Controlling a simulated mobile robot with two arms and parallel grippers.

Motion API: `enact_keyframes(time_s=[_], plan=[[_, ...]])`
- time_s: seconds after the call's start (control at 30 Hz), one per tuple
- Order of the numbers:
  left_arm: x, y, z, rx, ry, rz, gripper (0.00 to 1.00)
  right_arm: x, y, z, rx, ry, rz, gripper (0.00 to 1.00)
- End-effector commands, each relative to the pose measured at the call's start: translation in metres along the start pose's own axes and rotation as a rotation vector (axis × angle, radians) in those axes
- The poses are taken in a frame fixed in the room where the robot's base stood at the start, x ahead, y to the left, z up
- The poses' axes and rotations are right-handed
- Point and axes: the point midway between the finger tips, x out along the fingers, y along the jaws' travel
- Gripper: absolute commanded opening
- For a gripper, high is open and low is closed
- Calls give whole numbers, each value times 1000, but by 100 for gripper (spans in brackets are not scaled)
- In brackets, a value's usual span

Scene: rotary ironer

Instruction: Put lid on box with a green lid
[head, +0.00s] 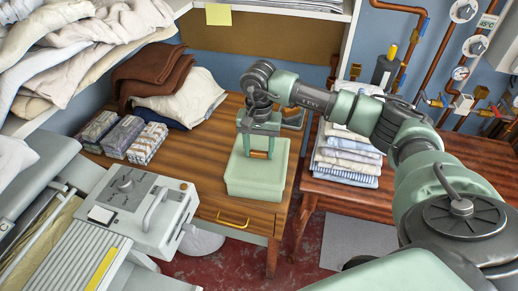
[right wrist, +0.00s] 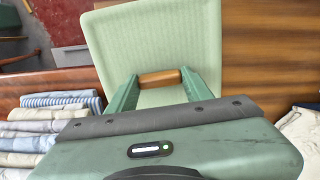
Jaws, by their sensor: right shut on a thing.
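A pale green box (head: 254,190) stands on the wooden table, near its front edge and right end. Its green lid (head: 275,146) is over the top of the box, and no clear gap shows between them. My right gripper (head: 259,153) points down from above and is shut on the lid's wooden handle. In the right wrist view the light green lid (right wrist: 150,40) shows with its brown handle (right wrist: 160,78) between the two green fingers. The inside of the box is hidden. My left gripper is not in view.
Folded cloth bundles (head: 122,137) and a heap of brown and cream cloth (head: 180,100) lie left on the table (head: 210,178). A stack of folded linen (head: 345,160) stands on the right-hand table. The ironer's control unit (head: 140,210) is at front left.

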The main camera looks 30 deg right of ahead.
Motion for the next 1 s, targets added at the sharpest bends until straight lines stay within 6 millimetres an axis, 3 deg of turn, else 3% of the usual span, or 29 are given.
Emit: enact_keyframes(time_s=[1.0], plan=[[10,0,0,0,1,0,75,8,0,0,0,0,0,9]])
